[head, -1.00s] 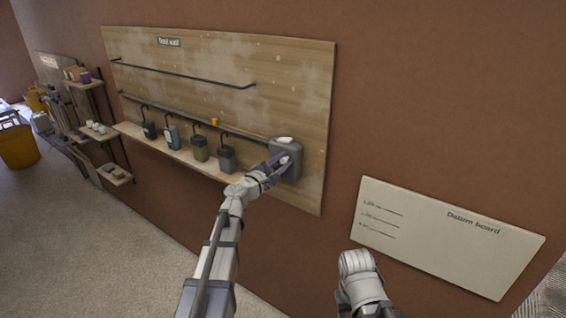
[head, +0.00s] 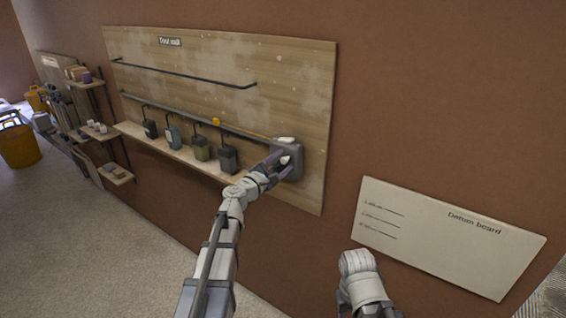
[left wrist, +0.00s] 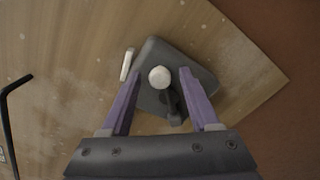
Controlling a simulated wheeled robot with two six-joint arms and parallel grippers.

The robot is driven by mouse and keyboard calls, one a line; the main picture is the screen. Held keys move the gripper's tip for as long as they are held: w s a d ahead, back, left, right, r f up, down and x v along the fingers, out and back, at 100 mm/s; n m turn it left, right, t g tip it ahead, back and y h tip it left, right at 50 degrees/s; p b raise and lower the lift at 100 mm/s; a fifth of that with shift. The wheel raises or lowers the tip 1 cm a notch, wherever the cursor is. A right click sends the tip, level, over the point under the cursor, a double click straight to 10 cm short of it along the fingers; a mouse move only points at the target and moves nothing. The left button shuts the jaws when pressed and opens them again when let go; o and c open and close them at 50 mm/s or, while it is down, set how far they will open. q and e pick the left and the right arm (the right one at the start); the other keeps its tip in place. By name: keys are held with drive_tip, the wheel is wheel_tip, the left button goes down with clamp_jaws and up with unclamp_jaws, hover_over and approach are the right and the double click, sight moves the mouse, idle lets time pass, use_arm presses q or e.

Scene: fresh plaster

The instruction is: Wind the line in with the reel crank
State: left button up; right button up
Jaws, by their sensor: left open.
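The reel is a dark grey box (head: 293,174) at the right end of the wooden board. Its crank has a pale round knob, which shows in the left wrist view (left wrist: 159,77), and a dark crank arm (left wrist: 173,103). A thin yellowish line (head: 252,133) runs along the rail from the reel's left toward a small orange piece (head: 216,121). My left gripper (head: 281,161) is open at the front of the reel. My right gripper is not seen.
Several dark containers hang on hooks above a narrow wooden ledge (head: 185,154) left of the reel. A white datum board (head: 440,235) is on the wall at the right. Part of my right arm (head: 362,280) is below it. Small shelves (head: 92,130) stand far left.

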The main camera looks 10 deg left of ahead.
use_arm(q)
drive_tip(key=v, duration=0.7)
